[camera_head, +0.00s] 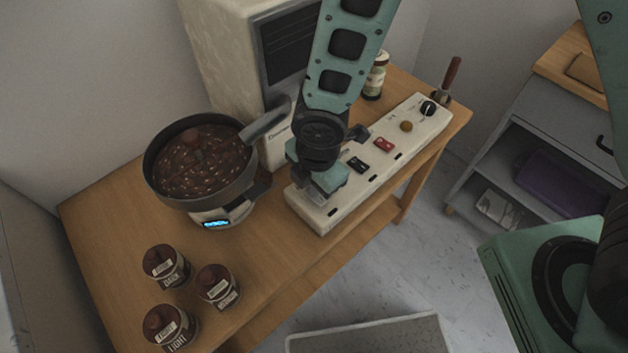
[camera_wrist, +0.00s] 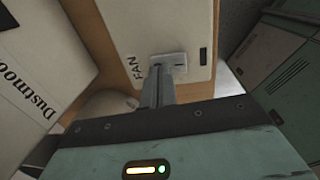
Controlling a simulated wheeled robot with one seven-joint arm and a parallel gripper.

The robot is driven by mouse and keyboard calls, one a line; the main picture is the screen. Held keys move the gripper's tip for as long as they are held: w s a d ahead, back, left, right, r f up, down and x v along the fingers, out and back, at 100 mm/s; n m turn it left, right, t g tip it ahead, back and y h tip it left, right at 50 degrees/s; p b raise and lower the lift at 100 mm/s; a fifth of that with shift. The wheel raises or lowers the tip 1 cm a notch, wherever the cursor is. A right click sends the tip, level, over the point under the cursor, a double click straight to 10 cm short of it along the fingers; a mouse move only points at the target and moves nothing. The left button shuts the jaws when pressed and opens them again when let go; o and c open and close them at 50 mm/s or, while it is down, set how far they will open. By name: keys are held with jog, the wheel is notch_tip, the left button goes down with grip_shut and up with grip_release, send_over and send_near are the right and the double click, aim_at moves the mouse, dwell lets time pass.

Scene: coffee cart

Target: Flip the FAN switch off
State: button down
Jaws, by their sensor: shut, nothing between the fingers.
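The white control panel (camera_head: 345,207) lies along the front edge of the wooden cart, and it also shows in the wrist view (camera_wrist: 187,22). The FAN label (camera_wrist: 135,69) is printed on it beside a grey switch (camera_wrist: 175,60), partly covered by my fingers. Whether the switch is on or off cannot be told. My gripper (camera_head: 317,198) is shut and empty over the panel's near-left end, hiding this switch in the head view. In the wrist view the fingertips (camera_wrist: 160,72) overlap the switch; contact cannot be told.
Farther along the panel are a black switch (camera_head: 358,164), a red switch (camera_head: 383,144), a brown button (camera_head: 406,126) and a black knob (camera_head: 428,108). The roaster pan (camera_head: 165,200) of beans stands left of my gripper. Lidded jars (camera_head: 218,288) stand at the front left.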

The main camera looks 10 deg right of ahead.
jog(key=shift+s+d, duration=0.15)
jog(key=shift+s+d+r+b, duration=0.15)
jog(key=shift+s+d+b, duration=0.2)
jog(key=shift+s, duration=0.2)
dwell(0.3)
notch_tip(320, 180, up, 14)
jog(key=w+a+p, duration=0.1)
jog(key=p, duration=0.4)
jog(key=shift+w, duration=0.2)
